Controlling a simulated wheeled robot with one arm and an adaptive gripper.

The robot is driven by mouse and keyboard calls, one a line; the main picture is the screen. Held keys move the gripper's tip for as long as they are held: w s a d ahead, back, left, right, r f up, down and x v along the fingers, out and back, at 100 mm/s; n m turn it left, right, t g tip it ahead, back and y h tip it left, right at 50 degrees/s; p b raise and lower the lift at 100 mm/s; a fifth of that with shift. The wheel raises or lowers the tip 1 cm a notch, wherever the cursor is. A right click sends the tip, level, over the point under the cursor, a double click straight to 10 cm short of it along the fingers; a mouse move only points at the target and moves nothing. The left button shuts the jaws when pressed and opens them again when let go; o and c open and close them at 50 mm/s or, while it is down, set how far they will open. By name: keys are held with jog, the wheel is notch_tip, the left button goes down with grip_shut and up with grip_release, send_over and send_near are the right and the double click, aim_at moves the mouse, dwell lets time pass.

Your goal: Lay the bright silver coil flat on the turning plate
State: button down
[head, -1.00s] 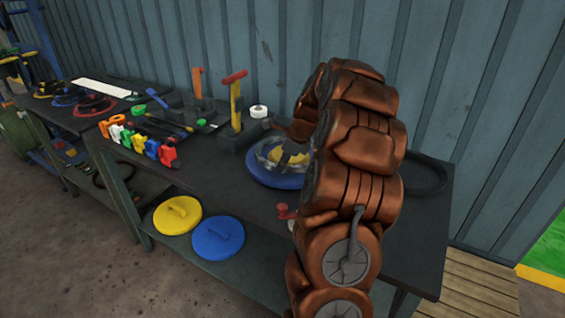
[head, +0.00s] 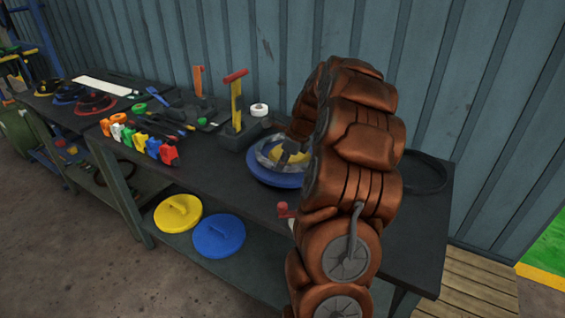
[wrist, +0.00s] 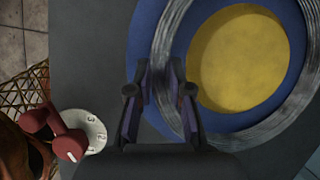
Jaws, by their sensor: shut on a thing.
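The bright silver coil (wrist: 172,30) is a ring of wire around the yellow hub (wrist: 238,60) over the blue turning plate (wrist: 137,40). The right part of the coil runs out of the wrist view. In the head view the coil (head: 262,153) looks roughly level over the plate (head: 270,179), partly hidden by my arm. I cannot tell whether it touches the plate all round. My gripper (wrist: 158,82) is shut on the coil's left rim, one finger on each side of the wire. It also shows in the head view (head: 291,150).
A red knob (wrist: 68,142) sits by a white numbered dial (wrist: 90,130) near the plate. An upright yellow lever with a red handle (head: 237,100) and a white roll (head: 259,110) stand behind. Coloured clips (head: 140,142) line the left. A dark ring (head: 420,172) lies at right.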

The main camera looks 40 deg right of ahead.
jog(key=shift+f, duration=0.8)
dwell(0.4)
jog(key=c, duration=1)
grip_release()
jog(key=shift+f, duration=0.1)
jog(key=v, duration=1.2)
jog(key=s+a+r+n+g, duration=0.1)
jog(key=s+a+n+g, duration=0.15)
jog(key=a+n, duration=0.75)
jog(key=s+a+n+g, duration=0.1)
jog(key=s+a+n, duration=0.25)
jog(key=a, duration=1.15)
jog(key=s+a+f+n, duration=0.1)
jog(key=s+a+n, duration=0.2)
jog(key=s+n, duration=0.2)
jog(key=s+a+f+n+g+h, duration=0.1)
jog(key=s+a+n, duration=0.3)
jog(key=s, duration=0.6)
jog(key=s+a+f+n+g, duration=0.1)
jog(key=s+a+f+n, duration=0.2)
jog(key=s+n, duration=0.4)
jog(key=shift+s+a+h+p, duration=0.25)
jog(key=shift+a+h+p, duration=0.2)
jog(key=shift+a, duration=0.3)
